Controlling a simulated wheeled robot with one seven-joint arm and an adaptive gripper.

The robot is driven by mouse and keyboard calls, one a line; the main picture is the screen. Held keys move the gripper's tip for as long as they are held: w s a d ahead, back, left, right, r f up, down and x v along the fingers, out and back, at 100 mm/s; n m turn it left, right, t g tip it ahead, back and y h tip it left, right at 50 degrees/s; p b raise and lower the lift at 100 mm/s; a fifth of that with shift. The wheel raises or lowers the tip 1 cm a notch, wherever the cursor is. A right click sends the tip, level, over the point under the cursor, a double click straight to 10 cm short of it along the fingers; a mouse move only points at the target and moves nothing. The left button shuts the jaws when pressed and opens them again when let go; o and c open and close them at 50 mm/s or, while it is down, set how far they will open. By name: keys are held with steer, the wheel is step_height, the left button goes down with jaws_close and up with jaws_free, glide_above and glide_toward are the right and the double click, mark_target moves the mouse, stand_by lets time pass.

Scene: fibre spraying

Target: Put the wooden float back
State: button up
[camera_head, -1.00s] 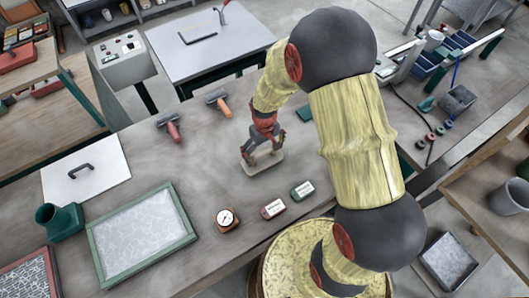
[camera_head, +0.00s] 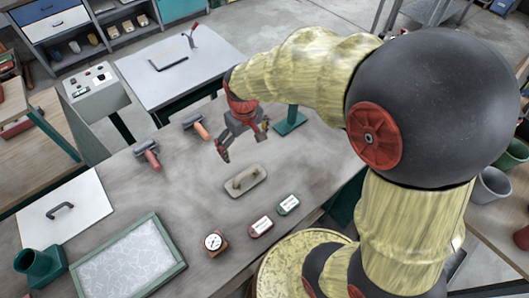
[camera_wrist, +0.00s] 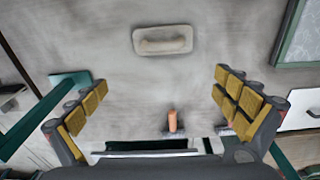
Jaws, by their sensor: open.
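The wooden float (camera_head: 246,180) is a pale flat board with a bar handle on top. It lies flat, handle up, on the grey worktable. My gripper (camera_head: 244,142) is open and empty, above and behind the float in the head view, and apart from it. In the wrist view the float (camera_wrist: 163,40) shows at the top centre, beyond the open fingers (camera_wrist: 160,100) with their yellow pads. A green stand (camera_head: 290,122) is on the table to the right of my gripper, partly hidden by my arm.
Two rollers (camera_head: 147,155) (camera_head: 196,127) lie at the back of the table. A dial gauge (camera_head: 214,243) and two small labelled blocks (camera_head: 261,226) (camera_head: 288,204) sit near the front. The table around the float is clear.

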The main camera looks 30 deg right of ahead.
steer(key=s+r+m+t, duration=0.1)
steer(key=s+r+t, duration=0.3)
steer(key=s+r, duration=1.2)
steer(key=shift+s+r+m, duration=0.2)
steer(key=shift+r+m, duration=0.05)
steer(key=shift+m, duration=0.05)
